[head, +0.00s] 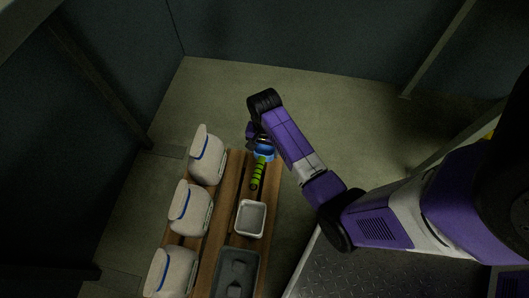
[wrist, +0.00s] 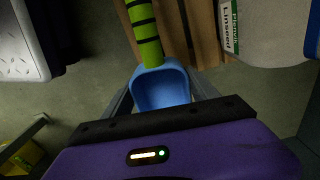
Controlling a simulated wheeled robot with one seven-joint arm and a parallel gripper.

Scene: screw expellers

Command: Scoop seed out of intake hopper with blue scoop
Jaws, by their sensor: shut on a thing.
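The blue scoop (head: 264,154) has a blue bowl and a green handle with black bands. In the head view it is at the far end of a wooden slatted bench, its handle pointing toward the near end. My gripper (head: 261,142) is at the bowl end. In the wrist view the bowl (wrist: 161,90) sits between my two grey fingers, its hollow toward the camera, and my gripper (wrist: 162,84) is shut on it. The handle (wrist: 145,32) extends away over the slats. Whether the scoop touches the bench is unclear. I cannot identify the intake hopper in either view.
The wooden bench (head: 223,210) holds several white sacks (head: 207,160) along its left side; one sack (wrist: 265,30) reads "Linseed". A white tray (head: 250,218) and a dark tray (head: 236,272) with unclear contents stand on its right side. The floor beyond the bench is clear.

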